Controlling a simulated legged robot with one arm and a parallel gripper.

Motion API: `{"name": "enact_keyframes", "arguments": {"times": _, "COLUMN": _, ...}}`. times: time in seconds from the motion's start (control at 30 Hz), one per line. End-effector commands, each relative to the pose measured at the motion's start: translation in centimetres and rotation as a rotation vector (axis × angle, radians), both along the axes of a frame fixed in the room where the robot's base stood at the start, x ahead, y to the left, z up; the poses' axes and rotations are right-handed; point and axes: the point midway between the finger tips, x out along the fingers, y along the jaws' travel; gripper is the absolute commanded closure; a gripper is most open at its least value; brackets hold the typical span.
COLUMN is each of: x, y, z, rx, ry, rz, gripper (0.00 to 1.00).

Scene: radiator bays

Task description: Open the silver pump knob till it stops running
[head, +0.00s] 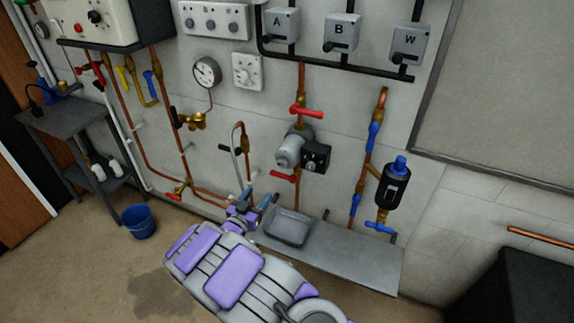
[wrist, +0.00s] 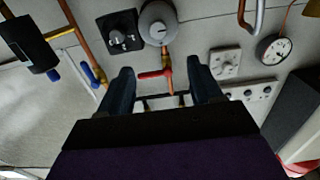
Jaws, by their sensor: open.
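The silver pump (head: 289,150) sits on a vertical copper pipe at the wall's middle. A black box with a round dial (head: 316,157) is fixed on its right side. In the wrist view the round silver pump face (wrist: 158,22) is at the top, with the black box (wrist: 120,31) left of it. Red lever handles stand above (head: 306,111) and below (head: 283,176) the pump. My gripper (head: 262,195) is open and empty, low and left of the pump, apart from it. In the wrist view a red handle (wrist: 155,74) shows between its fingers (wrist: 160,66), beyond them.
A grey bench (head: 350,262) with a shallow tray (head: 287,227) stands below the pump. A bent grey pipe (head: 237,155) is left of the pump. A black cylinder with a blue cap (head: 393,183) is to the right. A blue bucket (head: 138,221) stands on the floor at left.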

Motion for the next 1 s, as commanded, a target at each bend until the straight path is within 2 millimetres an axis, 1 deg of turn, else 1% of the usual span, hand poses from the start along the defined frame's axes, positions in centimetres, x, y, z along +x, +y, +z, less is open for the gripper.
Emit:
{"name": "enact_keyframes", "arguments": {"times": 0.07, "x": -0.1, "y": 0.0, "z": -0.2, "rx": -0.006, "ry": -0.005, "rz": -0.006, "gripper": 0.35}}
{"name": "enact_keyframes", "arguments": {"times": 0.13, "x": 0.2, "y": -0.2, "z": -0.3, "rx": -0.008, "ry": -0.007, "rz": -0.009, "gripper": 0.35}}
{"name": "enact_keyframes", "arguments": {"times": 0.27, "x": 1.6, "y": -0.7, "z": -0.3, "rx": -0.007, "ry": -0.008, "rz": -0.011, "gripper": 0.35}}
{"name": "enact_keyframes", "arguments": {"times": 0.8, "x": 11.4, "y": -4.4, "z": -0.4, "rx": -0.005, "ry": -0.008, "rz": -0.011, "gripper": 0.35}}
{"name": "enact_keyframes", "arguments": {"times": 0.9, "x": 13.1, "y": -4.9, "z": -0.4, "rx": -0.003, "ry": -0.006, "rz": -0.009, "gripper": 0.35}}
{"name": "enact_keyframes", "arguments": {"times": 1.0, "x": 14.3, "y": -5.3, "z": -0.4, "rx": -0.005, "ry": -0.005, "rz": -0.008, "gripper": 0.35}}
